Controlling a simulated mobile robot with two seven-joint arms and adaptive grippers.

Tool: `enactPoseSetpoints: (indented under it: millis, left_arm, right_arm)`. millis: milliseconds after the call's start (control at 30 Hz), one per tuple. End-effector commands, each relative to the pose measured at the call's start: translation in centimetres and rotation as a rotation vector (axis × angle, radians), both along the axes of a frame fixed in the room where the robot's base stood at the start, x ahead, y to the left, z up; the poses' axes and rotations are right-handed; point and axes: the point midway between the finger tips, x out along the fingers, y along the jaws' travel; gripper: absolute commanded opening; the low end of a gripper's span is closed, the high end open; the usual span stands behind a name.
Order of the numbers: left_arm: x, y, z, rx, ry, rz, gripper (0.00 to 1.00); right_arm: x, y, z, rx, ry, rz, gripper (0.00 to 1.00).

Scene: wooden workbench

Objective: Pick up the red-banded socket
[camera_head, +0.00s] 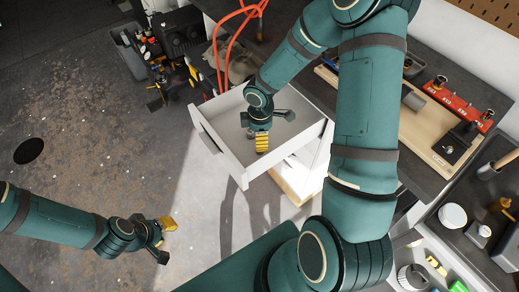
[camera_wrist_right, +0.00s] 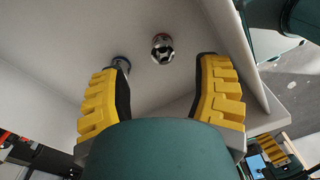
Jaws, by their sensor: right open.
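My right gripper (camera_head: 262,143) reaches down into the open white drawer (camera_head: 238,170). In the right wrist view its two yellow fingers (camera_wrist_right: 161,85) stand wide apart with nothing between them. A shiny metal socket (camera_wrist_right: 162,48) lies on the drawer floor ahead of the fingers, a little right of centre; a faint reddish tint shows at its rim, but I cannot be sure of a band. A second socket (camera_wrist_right: 121,65) with a bluish rim lies to its left, partly hidden by the left finger. My left gripper (camera_head: 160,236) is over the floor, empty as far as visible.
The drawer walls stand close around my right gripper. A wooden tray (camera_head: 433,152) and a red rack (camera_head: 458,104) lie on the dark bench at right. Red hoses (camera_head: 222,45) hang behind the drawer. The floor at left is mostly bare.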

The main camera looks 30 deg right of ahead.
Motion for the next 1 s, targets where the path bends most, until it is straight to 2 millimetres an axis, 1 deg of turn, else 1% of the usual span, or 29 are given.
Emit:
enactPoseSetpoints:
  millis: [167,300,433,567,767,800,867,900,967,1000]
  left_arm:
    - [-0.1,0.0,-0.4,0.000,0.002,-0.002,0.33]
    - [-0.3,-0.1,-1.0,-0.002,0.006,-0.006,0.33]
    - [-0.5,-0.1,-1.4,-0.002,0.011,-0.008,0.33]
    - [-0.5,-0.1,-1.5,-0.002,0.011,-0.009,0.33]
    - [-0.5,-0.1,-1.5,-0.002,0.011,-0.009,0.33]
    - [-0.5,-0.1,-1.5,-0.002,0.011,-0.009,0.33]
    - [-0.5,-0.1,-1.5,-0.002,0.011,-0.009,0.33]
    - [-0.5,-0.1,-1.5,-0.002,0.011,-0.009,0.33]
    - [-0.5,-0.1,-1.5,-0.002,0.011,-0.009,0.33]
    - [-0.5,-0.1,-1.5,-0.002,0.011,-0.009,0.33]
  right_arm:
    - [-0.1,0.1,-1.3,0.000,0.001,0.001,0.64]
    - [-0.2,0.4,-3.4,0.001,0.003,0.000,0.64]
    - [-0.2,0.4,-5.0,0.001,0.002,-0.001,0.64]
    - [-0.2,0.4,-5.6,0.000,0.001,-0.001,0.64]
    - [-0.2,0.4,-5.6,0.001,0.000,-0.002,0.64]
    - [-0.2,0.4,-5.6,0.001,0.000,-0.002,0.58]
    - [-0.2,0.4,-5.6,0.001,0.000,-0.002,0.37]
    - [-0.2,0.4,-5.6,0.001,0.000,-0.002,0.23]
    - [-0.2,0.4,-5.5,0.001,0.000,-0.002,0.02]
    - [-0.2,0.4,-5.5,0.001,0.000,-0.001,0.00]
